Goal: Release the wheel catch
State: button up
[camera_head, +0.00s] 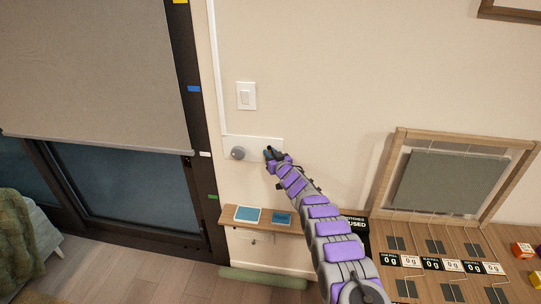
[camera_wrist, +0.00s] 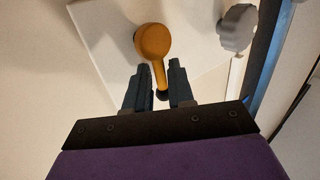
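A pale plate (camera_head: 256,142) on the wall carries a grey scalloped wheel (camera_head: 237,153). The wheel also shows at the upper right of the wrist view (camera_wrist: 237,28). An orange lever (camera_wrist: 153,41) with a round hub and a thin arm, likely the catch, is on the plate beside the wheel. The lever's arm points down between my fingers and ends in a dark tip. My gripper (camera_wrist: 157,88) is open, one finger on each side of the arm, with narrow gaps visible. In the head view my gripper (camera_head: 271,153) covers the lever.
A light switch (camera_head: 246,96) is above the plate. A narrow wooden shelf (camera_head: 287,226) with two blue-faced panels is below. A dark-framed window with a blind (camera_head: 95,70) is at left. A wooden rack (camera_head: 385,180) and a table with scales are at right.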

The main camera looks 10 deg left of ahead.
jog(key=shift+s, duration=0.1)
jog(key=f+p+v, duration=0.1)
jog(key=p+v, duration=0.1)
jog(key=v, duration=1.5)
jog(key=shift+r, duration=0.45)
dwell(0.4)
jog(key=shift+d, duration=0.1)
